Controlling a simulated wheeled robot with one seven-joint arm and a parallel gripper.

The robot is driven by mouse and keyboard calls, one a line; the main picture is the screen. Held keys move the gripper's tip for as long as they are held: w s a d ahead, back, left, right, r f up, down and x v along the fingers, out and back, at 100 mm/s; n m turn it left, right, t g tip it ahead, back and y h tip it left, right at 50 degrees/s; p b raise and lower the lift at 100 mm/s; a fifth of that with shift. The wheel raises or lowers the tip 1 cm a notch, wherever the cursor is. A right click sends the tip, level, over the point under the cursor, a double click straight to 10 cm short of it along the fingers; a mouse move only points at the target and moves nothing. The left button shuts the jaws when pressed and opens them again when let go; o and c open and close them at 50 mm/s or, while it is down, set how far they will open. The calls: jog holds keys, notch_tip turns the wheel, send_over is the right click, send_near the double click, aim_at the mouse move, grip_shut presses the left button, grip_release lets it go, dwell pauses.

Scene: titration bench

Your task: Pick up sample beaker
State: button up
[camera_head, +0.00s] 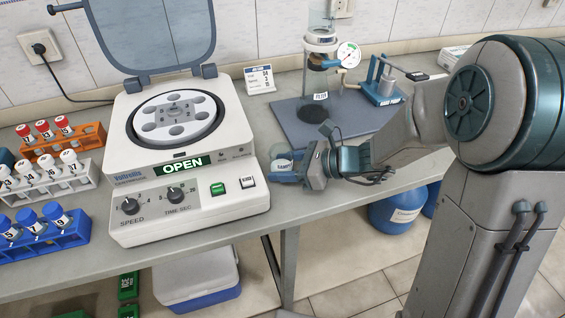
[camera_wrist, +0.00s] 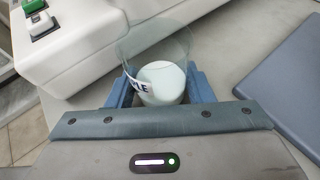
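The sample beaker (camera_head: 283,160) is a clear glass beaker with a white label and pale contents. It is near the bench's front edge, just right of the white centrifuge. In the wrist view the beaker (camera_wrist: 160,75) is between the two blue fingers of my gripper (camera_wrist: 160,92), with pale liquid low inside. In the head view my gripper (camera_head: 286,172) reaches in from the right, low at the beaker. The fingers are close on both sides of the glass; whether they press on it I cannot tell. The beaker's base is partly hidden.
The open-lidded centrifuge (camera_head: 190,205) stands close at left, with tube racks (camera_head: 55,185) beyond it. A grey stand plate (camera_head: 290,125) with a glass column (camera_head: 319,70) is behind the beaker. A blue device (camera_head: 382,92) is at the back right.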

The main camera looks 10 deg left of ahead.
aim_at(287, 153)
jog(key=shift+r, duration=0.1)
dwell(0.3)
jog(key=shift+r, duration=0.95)
jog(key=shift+s+d+r+p, duration=0.15)
jog(key=shift+r+p, duration=0.1)
jog(key=shift+r, duration=0.4)
jog(key=shift+w+d+r+p, duration=0.1)
jog(key=shift+d+r+p, duration=0.1)
jog(key=shift+r, duration=0.4)
jog(key=s+d+r+p, duration=0.1)
jog(key=s+d+r, duration=0.4)
jog(key=d, duration=0.4)
jog(key=shift+s+d+r, duration=0.25)
jog(key=shift+s+r, duration=0.05)
jog(key=shift+r, duration=0.4)
